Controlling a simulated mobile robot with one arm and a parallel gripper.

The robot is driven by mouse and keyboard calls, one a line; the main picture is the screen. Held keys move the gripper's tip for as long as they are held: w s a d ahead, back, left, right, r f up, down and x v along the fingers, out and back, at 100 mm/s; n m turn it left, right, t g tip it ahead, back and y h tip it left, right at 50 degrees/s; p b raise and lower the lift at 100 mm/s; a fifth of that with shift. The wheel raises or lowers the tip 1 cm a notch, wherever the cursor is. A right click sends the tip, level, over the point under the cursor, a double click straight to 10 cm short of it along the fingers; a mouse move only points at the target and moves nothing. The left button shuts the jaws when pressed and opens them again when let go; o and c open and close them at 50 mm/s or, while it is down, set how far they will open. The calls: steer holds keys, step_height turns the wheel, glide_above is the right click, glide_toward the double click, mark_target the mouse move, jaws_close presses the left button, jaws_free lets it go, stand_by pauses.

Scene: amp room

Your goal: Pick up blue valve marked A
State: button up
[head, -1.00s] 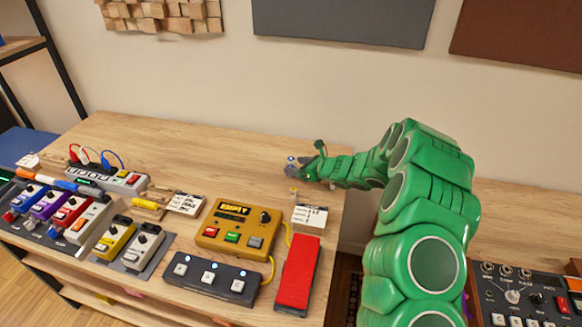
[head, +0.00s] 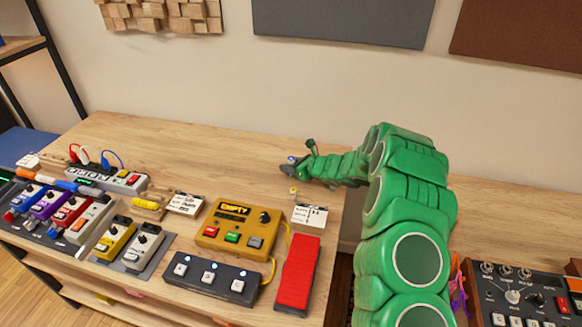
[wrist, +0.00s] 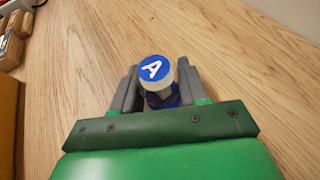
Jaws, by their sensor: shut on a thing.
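The blue valve marked A (wrist: 155,69) shows in the wrist view, with a white letter A on its round blue top. My gripper (wrist: 157,88) is shut on it, one grey finger on each side. The lower part of the valve is mostly hidden by the gripper. In the head view, the valve (head: 291,159) is a small blue spot at the tip of my gripper (head: 288,168), over the back right part of the wooden table. I cannot tell whether it touches the tabletop.
A small yellow-topped piece (head: 294,190) stands just in front of my gripper. A white card (head: 310,216), a red pedal (head: 298,274), a yellow box (head: 236,228) and a dark footswitch (head: 212,281) lie nearer. The back of the table (head: 215,150) is clear.

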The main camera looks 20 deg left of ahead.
steer(key=shift+c, duration=0.7)
steer(key=shift+r, duration=0.1)
steer(key=shift+r, duration=0.55)
steer(key=s+d+r, duration=0.6)
steer(key=s+r, duration=0.5)
steer(key=s, duration=0.1)
steer(key=shift+s+r, duration=0.35)
